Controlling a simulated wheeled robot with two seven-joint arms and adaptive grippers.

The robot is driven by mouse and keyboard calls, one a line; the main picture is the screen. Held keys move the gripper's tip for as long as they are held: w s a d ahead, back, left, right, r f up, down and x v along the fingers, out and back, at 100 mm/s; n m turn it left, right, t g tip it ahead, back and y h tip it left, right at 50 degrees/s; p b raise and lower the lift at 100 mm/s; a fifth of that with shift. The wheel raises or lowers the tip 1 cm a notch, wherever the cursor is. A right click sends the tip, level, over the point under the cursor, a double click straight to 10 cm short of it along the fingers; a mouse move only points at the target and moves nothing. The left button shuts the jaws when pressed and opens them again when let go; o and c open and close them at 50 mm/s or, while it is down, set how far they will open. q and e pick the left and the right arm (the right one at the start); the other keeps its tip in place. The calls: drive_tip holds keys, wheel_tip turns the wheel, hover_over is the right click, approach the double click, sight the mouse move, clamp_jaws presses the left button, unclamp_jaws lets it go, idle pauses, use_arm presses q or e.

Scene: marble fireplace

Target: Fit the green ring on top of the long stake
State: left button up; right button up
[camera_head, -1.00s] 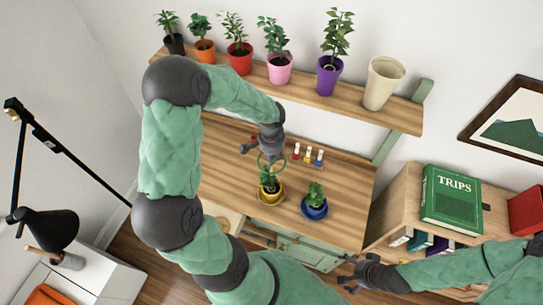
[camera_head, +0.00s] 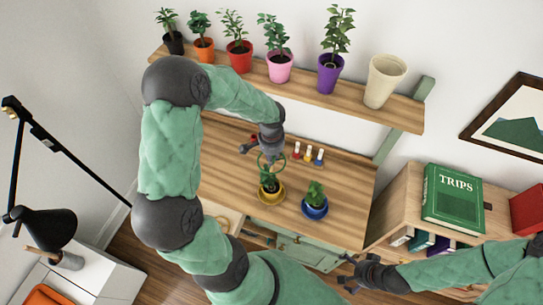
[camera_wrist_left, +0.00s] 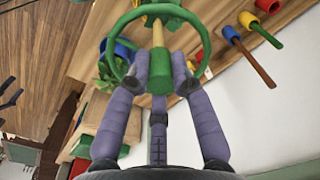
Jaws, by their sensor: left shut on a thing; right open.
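My left gripper (camera_head: 270,158) is shut on the thin green ring (camera_wrist_left: 206,42). In the left wrist view its two fingertips (camera_wrist_left: 160,72) pinch the ring's near side. A tan upright stick (camera_wrist_left: 158,36) shows inside the ring's outline; I cannot tell whether it passes through. In the head view the ring hangs just above the plant in the yellow pot (camera_head: 271,196). My right gripper (camera_head: 350,272) is open and empty, low and right of the table.
Short red, yellow and blue pieces (camera_head: 308,155) stand in a row behind the ring. A blue pot (camera_head: 314,210) with a plant is to the right. A wall shelf (camera_head: 345,105) with several pots is above. The table (camera_head: 345,185) is clear at its right end.

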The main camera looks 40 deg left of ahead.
use_arm(q)
drive_tip(key=o, duration=0.9)
drive_tip(key=shift+o, duration=0.2)
wheel_tip(320, 180, up, 12)
drive_tip(key=shift+d, duration=0.15)
drive_tip(key=shift+s, duration=0.1)
